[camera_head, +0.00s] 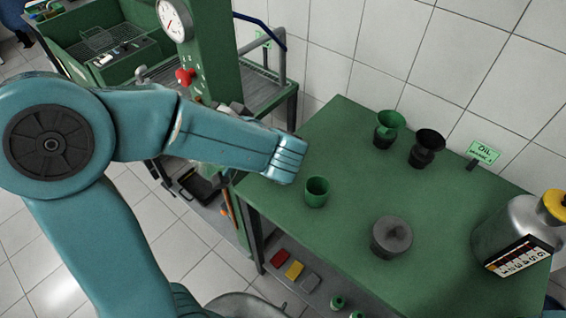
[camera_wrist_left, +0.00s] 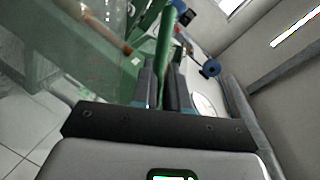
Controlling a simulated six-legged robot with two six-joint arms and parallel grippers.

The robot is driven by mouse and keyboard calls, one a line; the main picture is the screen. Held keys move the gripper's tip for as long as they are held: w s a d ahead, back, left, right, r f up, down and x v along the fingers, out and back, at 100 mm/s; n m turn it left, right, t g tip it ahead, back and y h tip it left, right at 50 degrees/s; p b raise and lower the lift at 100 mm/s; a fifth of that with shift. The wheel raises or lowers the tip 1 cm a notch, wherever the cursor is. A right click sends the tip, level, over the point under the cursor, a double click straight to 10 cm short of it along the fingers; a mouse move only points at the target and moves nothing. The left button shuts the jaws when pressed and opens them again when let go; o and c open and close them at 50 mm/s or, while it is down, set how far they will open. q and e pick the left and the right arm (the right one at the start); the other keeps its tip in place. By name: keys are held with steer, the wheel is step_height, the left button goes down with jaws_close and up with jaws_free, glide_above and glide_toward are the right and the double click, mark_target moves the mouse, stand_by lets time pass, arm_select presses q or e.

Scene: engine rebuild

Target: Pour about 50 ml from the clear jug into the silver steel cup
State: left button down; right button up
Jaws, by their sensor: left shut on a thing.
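My left gripper (camera_wrist_left: 166,88) shows in the wrist view, its dark fingers shut on an upright green bar (camera_wrist_left: 166,45) that looks like a handle. A hazy see-through surface to its left may be the clear jug (camera_wrist_left: 75,45); its outline and any liquid level cannot be made out. In the head view my left arm reaches in from the left and hides the gripper and what it holds. I cannot make out a silver steel cup in either view. A green cup (camera_head: 317,192) stands upright near the table's left edge. My right gripper is not in view.
On the green table (camera_head: 340,245) stand a green funnel-topped vessel (camera_head: 387,130), a black one (camera_head: 426,149), a grey round pot (camera_head: 391,238) and a large metal can (camera_head: 505,230) with a yellow cap. An OIL sign (camera_head: 482,152) stands at the back.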

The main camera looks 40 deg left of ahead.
arm_select(q)
steer(key=shift+s+a+r+p, duration=0.1)
steer(key=shift+r+p, duration=0.25)
steer(key=shift+r, duration=0.1)
steer(key=shift+s+a+n+t, duration=0.1)
steer(key=shift+s+n+t, duration=0.05)
steer(key=shift+n+t, duration=0.2)
steer(key=shift+s, duration=0.35)
steer(key=shift+w+f, duration=0.1)
steer(key=shift+w, duration=0.3)
steer(key=shift+s, duration=0.35)
steer(key=shift+w, duration=0.3)
steer(key=shift+s, duration=0.25)
